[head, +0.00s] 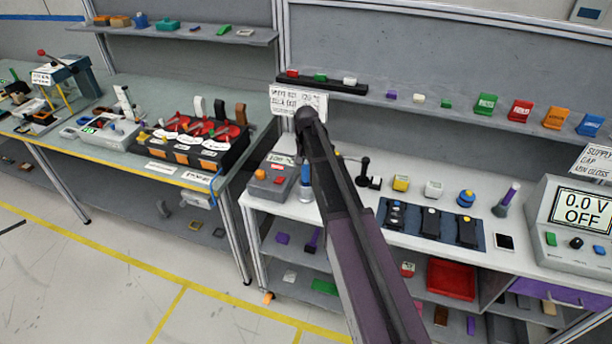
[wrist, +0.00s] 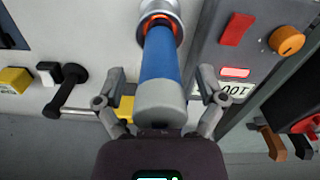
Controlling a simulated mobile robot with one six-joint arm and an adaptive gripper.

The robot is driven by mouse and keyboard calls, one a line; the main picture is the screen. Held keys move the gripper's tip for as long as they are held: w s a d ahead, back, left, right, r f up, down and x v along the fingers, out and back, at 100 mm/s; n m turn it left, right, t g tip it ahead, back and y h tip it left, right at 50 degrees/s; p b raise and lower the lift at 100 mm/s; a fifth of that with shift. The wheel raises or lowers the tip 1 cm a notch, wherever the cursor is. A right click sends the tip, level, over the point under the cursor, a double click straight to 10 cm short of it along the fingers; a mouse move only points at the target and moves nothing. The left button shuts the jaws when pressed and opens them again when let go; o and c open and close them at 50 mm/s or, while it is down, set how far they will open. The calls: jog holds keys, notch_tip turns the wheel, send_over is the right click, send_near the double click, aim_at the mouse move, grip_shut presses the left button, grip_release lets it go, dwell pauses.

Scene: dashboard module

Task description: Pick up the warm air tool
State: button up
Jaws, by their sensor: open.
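The warm air tool (wrist: 160,62) has a blue handle with a grey end cap and an orange ring near its far end, where it meets a silver round part. In the head view the tool (head: 306,184) shows as a small blue piece beside the arm, partly hidden. My gripper (wrist: 160,88) is open in the wrist view, with one finger on each side of the grey end of the handle. A gap shows between each finger and the tool. The head view mostly hides my gripper behind my arm.
A grey control unit (head: 268,183) with a red button, orange knob (wrist: 287,41) and lit display (wrist: 236,73) stands left of the tool in the head view. A black stand (wrist: 68,90) is on its other side. A shelf (head: 400,102) runs above the bench.

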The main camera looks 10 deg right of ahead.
dwell(0.3)
jog(key=c, duration=1.2)
jog(key=shift+r, duration=0.2)
notch_tip(320, 180, up, 10)
jog(key=p, duration=1)
jog(key=shift+f, duration=0.2)
jog(key=shift+r+p, duration=4.25)
jog(key=shift+p, duration=0.05)
